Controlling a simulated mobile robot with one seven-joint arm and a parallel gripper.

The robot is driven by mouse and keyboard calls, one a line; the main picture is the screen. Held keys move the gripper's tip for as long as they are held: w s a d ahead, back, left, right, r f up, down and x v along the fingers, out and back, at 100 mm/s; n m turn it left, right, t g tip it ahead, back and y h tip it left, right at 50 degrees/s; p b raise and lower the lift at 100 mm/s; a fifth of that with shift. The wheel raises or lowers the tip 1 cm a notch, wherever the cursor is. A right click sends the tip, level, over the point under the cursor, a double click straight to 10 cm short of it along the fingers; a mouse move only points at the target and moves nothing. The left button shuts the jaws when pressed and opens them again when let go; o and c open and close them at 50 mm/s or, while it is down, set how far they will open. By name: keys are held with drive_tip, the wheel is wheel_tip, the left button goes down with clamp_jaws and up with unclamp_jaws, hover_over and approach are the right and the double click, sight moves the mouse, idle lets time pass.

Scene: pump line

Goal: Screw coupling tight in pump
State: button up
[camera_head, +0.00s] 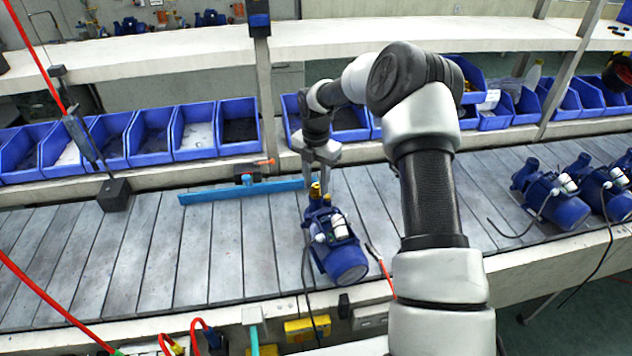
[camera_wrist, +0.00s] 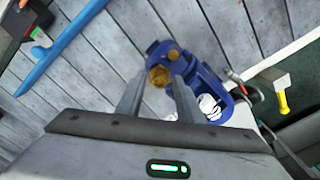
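The blue pump (camera_head: 335,245) stands on the slatted conveyor, below my gripper; its blue body also shows in the wrist view (camera_wrist: 210,75). The brass coupling (camera_head: 315,189) sits at the top of the pump's upright port. In the wrist view the coupling (camera_wrist: 159,77) appears between my fingertips, with a second brass-coloured part (camera_wrist: 174,55) close beside it. My gripper (camera_head: 318,178) points down just above the port. Its fingers (camera_wrist: 160,82) are apart, with a small gap seeming to show beside the coupling. How far the coupling is seated cannot be told.
A blue bar (camera_head: 240,191) lies on the conveyor, left of the pump. More blue pumps (camera_head: 555,195) with dark cables stand at the right. Blue bins (camera_head: 150,137) line the back. The left conveyor is mostly clear.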

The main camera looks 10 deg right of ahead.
clamp_jaws()
drive_tip(key=m+b, duration=0.1)
drive_tip(key=m, duration=0.2)
drive_tip(key=shift+m, duration=0.5)
drive_tip(key=m, duration=0.2)
drive_tip(key=shift+m+b, duration=0.35)
drive_tip(key=shift+m, duration=0.05)
drive_tip(key=shift+f+m, duration=0.1)
drive_tip(key=shift+m, duration=0.5)
drive_tip(key=shift+m+b, duration=0.4)
drive_tip(key=shift+m, duration=0.7)
